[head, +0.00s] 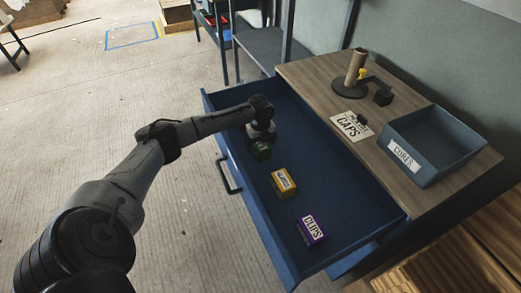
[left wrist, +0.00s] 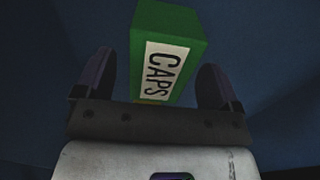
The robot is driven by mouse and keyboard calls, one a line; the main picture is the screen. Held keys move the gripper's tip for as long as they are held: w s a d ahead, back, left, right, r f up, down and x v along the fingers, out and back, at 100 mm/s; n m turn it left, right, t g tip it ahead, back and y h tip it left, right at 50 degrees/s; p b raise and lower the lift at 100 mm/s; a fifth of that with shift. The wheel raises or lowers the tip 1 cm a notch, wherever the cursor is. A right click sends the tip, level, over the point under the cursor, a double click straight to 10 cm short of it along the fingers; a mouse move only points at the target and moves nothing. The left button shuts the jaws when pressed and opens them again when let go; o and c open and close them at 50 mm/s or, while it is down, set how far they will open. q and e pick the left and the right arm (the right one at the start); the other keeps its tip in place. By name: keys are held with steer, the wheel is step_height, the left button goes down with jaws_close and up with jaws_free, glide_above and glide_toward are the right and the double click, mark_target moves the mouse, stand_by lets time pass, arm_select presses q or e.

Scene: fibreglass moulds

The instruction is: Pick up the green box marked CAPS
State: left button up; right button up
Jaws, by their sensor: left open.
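The green box marked CAPS (head: 261,151) sits in the open blue drawer (head: 335,205), near its far left end. In the left wrist view the green box (left wrist: 167,50) shows its white CAPS label facing the camera. My left gripper (head: 262,138) is over the box, hiding part of it in the head view. In the left wrist view my left gripper (left wrist: 158,85) is open, with one finger on each side of the box and gaps between them and it. My right gripper is not in view.
A yellow box (head: 283,183) and a purple CLIPS box (head: 310,230) also lie in the drawer. The wooden top beside it holds a CAPS card (head: 349,126), a blue CORES bin (head: 432,145) and a stand with a cardboard tube (head: 355,68).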

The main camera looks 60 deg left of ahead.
arm_select(q)
step_height(320, 180, down, 2)
steer(key=shift+f, duration=0.25)
steer(key=shift+r, duration=0.1)
steer(key=c, duration=1.1)
